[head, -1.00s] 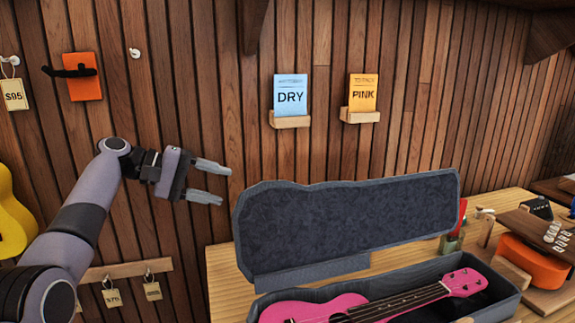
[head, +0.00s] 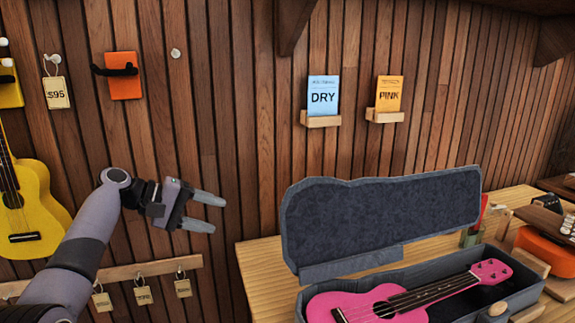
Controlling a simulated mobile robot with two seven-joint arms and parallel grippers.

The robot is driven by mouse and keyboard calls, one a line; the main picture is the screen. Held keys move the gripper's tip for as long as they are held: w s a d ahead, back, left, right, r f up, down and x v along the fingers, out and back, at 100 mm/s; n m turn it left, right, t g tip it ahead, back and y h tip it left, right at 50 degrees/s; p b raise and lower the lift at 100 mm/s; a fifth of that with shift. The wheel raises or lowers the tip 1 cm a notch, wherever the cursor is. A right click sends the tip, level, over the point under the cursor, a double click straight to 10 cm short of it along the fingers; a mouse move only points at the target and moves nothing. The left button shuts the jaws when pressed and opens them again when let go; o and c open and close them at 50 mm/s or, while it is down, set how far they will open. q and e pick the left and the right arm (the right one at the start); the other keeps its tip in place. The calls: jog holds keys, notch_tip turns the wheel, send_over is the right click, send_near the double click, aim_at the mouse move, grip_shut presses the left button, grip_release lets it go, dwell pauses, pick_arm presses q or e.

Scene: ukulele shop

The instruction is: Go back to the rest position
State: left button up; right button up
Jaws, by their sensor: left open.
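My left gripper (head: 205,212) is raised in front of the wood-panelled wall, left of the open case. Its two grey fingers are apart and point right, with nothing between them. It touches nothing that I can see. The pink ukulele (head: 405,300) lies in the open grey case (head: 385,221), with the lid standing up behind it. The case rests on the light wooden bench (head: 262,275). My right gripper is not in view.
A yellow ukulele (head: 38,212) hangs on the wall behind my left arm. Low on the wall, a rail (head: 115,272) carries several tags. A blue DRY card (head: 322,97) and an orange PINK card (head: 389,95) stand on small ledges. An orange object (head: 543,258) sits at the bench's right.

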pick_arm(q)
jog(key=s+a+f+t+y, duration=0.1)
jog(key=s+a+f+y, duration=0.1)
jog(key=f, duration=0.8)
jog(key=s+a+f+t+y, duration=0.1)
jog(key=s+a+f+y, duration=0.15)
jog(key=f, duration=0.85)
jog(key=s+a+f+m+y, duration=0.1)
jog(key=s+f+y, duration=0.3)
jog(key=s+f, duration=0.55)
jog(key=s+d+f+m+t, duration=0.1)
jog(key=s+m+t, duration=0.1)
jog(key=s, duration=0.9)
jog(key=s+d+f+m+t+p, duration=0.1)
jog(key=s+m, duration=0.3)
jog(key=s, duration=0.8)
jog(key=shift+d+f+t+y, duration=0.15)
jog(key=shift+d+t+y, duration=0.2)
jog(key=shift+t+y, duration=0.1)
